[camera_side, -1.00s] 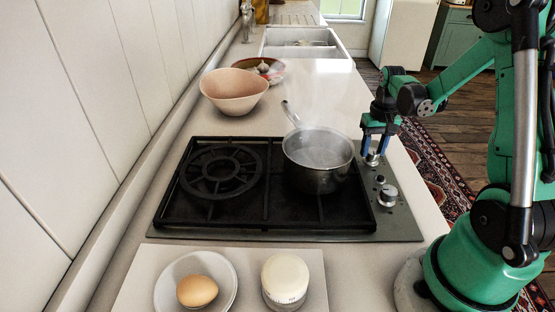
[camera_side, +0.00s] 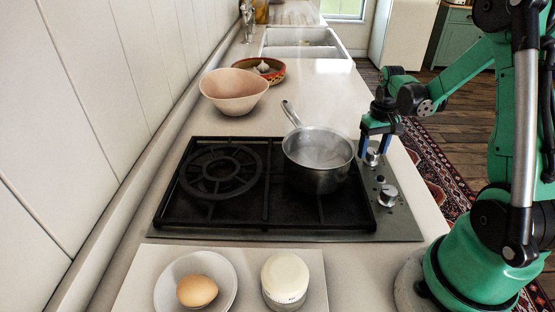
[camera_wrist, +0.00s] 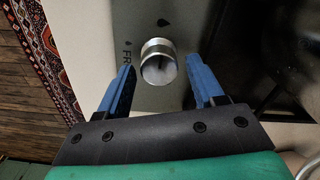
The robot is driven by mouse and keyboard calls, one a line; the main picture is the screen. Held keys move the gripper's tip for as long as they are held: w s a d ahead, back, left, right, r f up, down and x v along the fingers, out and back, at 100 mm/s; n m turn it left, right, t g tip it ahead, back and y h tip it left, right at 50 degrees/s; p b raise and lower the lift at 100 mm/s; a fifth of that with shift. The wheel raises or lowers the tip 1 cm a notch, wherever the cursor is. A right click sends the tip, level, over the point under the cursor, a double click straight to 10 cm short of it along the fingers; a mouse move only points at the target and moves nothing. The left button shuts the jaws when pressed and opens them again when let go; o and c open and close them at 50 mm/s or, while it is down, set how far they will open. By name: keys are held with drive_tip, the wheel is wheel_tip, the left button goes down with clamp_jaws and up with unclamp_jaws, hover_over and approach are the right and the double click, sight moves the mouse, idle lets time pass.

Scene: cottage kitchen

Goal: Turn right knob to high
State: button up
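The cooktop's right-hand control strip carries two silver knobs. The far knob (camera_side: 372,158), the right one from my side, is under my gripper (camera_side: 375,149). In the wrist view this round metal knob (camera_wrist: 158,65) sits between the two blue fingertips of my gripper (camera_wrist: 160,66), with a visible gap on each side. My gripper is open and empty. The near knob (camera_side: 387,195) stands apart from it, closer to the camera. The far knob's pointer setting cannot be read.
A steaming metal pot (camera_side: 318,180) stands on the burner just left of the far knob. A black grate (camera_side: 225,212) fills the cooktop's left. A plate with an egg (camera_side: 197,291) and a jar (camera_side: 285,280) are in front. Bowls (camera_side: 234,105) stand behind.

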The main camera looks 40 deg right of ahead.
sight(370, 150)
drive_tip(key=shift+o, duration=0.2)
drive_tip(key=shift+r, duration=2.8)
drive_tip(key=shift+w+a+r, duration=0.15)
drive_tip(key=shift+w+a, duration=0.05)
drive_tip(key=a+r+n+t, duration=0.2)
drive_tip(key=a+t, duration=0.1)
drive_tip(key=a, duration=0.7)
drive_tip(key=a+r+n+t, duration=0.3)
drive_tip(key=a+t, duration=0.1)
drive_tip(key=a, duration=0.6)
drive_tip(key=shift+a+r+n, duration=0.3)
drive_tip(key=shift+r, duration=0.05)
